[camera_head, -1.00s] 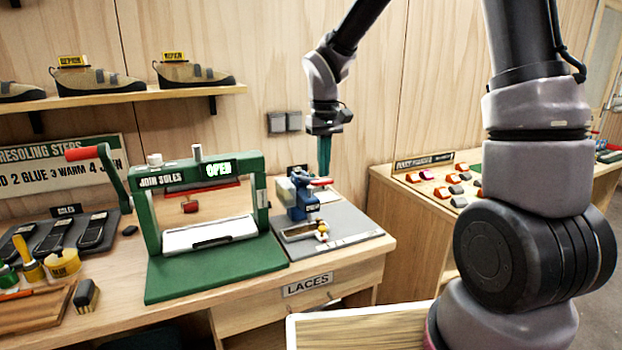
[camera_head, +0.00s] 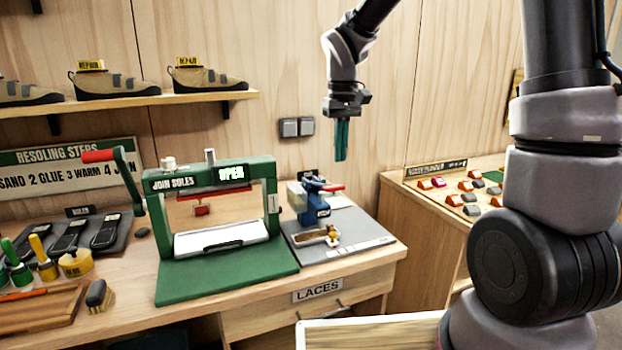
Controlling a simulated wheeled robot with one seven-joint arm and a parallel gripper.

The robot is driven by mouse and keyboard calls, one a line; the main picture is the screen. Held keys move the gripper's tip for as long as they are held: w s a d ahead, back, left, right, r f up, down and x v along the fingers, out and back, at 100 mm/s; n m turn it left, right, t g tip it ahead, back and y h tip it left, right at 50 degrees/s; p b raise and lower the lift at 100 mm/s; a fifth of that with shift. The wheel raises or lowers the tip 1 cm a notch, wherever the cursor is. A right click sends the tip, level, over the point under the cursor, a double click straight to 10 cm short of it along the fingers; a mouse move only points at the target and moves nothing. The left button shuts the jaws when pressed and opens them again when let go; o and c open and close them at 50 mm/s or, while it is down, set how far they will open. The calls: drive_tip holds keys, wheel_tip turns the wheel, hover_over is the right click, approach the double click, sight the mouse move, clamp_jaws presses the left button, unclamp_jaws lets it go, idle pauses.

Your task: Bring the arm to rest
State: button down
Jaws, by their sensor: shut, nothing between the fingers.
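My gripper (camera_head: 341,158) hangs pointing down at the end of my arm, with its teal fingers shut and nothing between them. It is in the air above and slightly right of the small blue device with a red lever (camera_head: 315,200), clear of the bench. My arm reaches in from the upper right of the picture.
The green press (camera_head: 213,215) with an "OPEN" sign stands on the workbench (camera_head: 130,312), left of the grey mat (camera_head: 370,229). A side counter (camera_head: 400,203) holds several small coloured blocks. A shelf (camera_head: 130,101) with shoes is on the wall. Free air surrounds my gripper.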

drive_tip(key=s+d+r+m+t+y, duration=0.2)
drive_tip(key=s+d+r+m+t, duration=0.5)
drive_tip(key=s+d+r, duration=0.6)
drive_tip(key=s, duration=0.3)
drive_tip(key=shift+s+d+m, duration=0.25)
drive_tip(key=shift+d+m, duration=0.05)
